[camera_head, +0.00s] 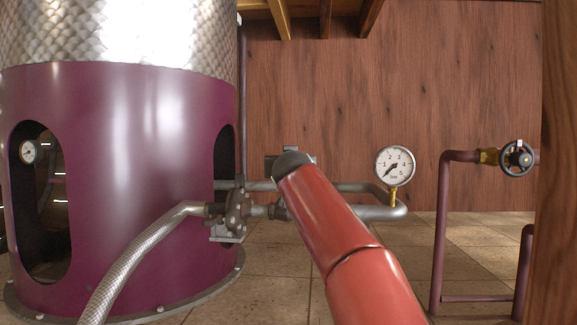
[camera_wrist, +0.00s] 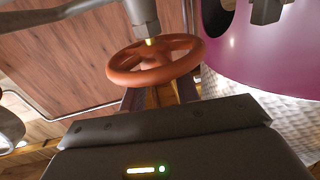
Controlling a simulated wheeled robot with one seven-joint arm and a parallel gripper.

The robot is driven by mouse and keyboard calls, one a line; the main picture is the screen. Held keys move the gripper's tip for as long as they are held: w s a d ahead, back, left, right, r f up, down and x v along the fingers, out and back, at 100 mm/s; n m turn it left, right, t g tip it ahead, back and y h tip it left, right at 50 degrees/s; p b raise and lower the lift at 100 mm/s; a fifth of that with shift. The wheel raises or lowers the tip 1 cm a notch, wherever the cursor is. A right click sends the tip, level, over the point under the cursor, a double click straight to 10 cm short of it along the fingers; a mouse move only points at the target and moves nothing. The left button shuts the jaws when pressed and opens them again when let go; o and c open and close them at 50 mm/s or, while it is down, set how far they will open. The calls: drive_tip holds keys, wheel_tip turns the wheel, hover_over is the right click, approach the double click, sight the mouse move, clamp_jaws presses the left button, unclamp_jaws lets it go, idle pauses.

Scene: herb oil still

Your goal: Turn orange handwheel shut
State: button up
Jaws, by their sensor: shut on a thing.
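The orange handwheel (camera_wrist: 152,77) shows in the wrist view, a ring with spokes on a brass stem below a grey pipe fitting. My gripper (camera_wrist: 160,93) is at the near side of the wheel, with its dark fingers reaching up to the rim. It is shut on the rim; the exact contact is partly hidden by the gripper body. In the head view my red arm covers the wheel and most of my gripper.
A purple still (camera_head: 150,150) with dark openings stands left. A pressure gauge (camera_head: 395,165) rises from the grey pipe. A black handwheel (camera_head: 516,158) is at right, near a wooden post (camera_head: 557,200).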

drive_tip(key=shift+a+f+m+h, duration=0.1)
drive_tip(key=shift+a+m+h, duration=0.15)
drive_tip(key=shift+m+h, duration=0.5)
drive_tip(key=m+h, duration=0.1)
drive_tip(key=h+p, duration=0.1)
drive_tip(key=h, duration=0.1)
drive_tip(key=shift+a+r+m+h, duration=0.1)
drive_tip(key=shift+r+m+h, duration=0.15)
drive_tip(key=shift+m, duration=0.1)
drive_tip(key=shift+m+g+h+p, duration=0.3)
drive_tip(key=shift+m+h+p, duration=0.6)
drive_tip(key=shift+h, duration=0.5)
drive_tip(key=shift+f, duration=0.15)
drive_tip(key=o, duration=1)
drive_tip(key=shift+c, duration=0.2)
drive_tip(key=b+v, duration=0.4)
drive_tip(key=v, duration=0.3)
drive_tip(key=shift+s+a, duration=0.25)
drive_tip(key=shift+s, duration=0.05)
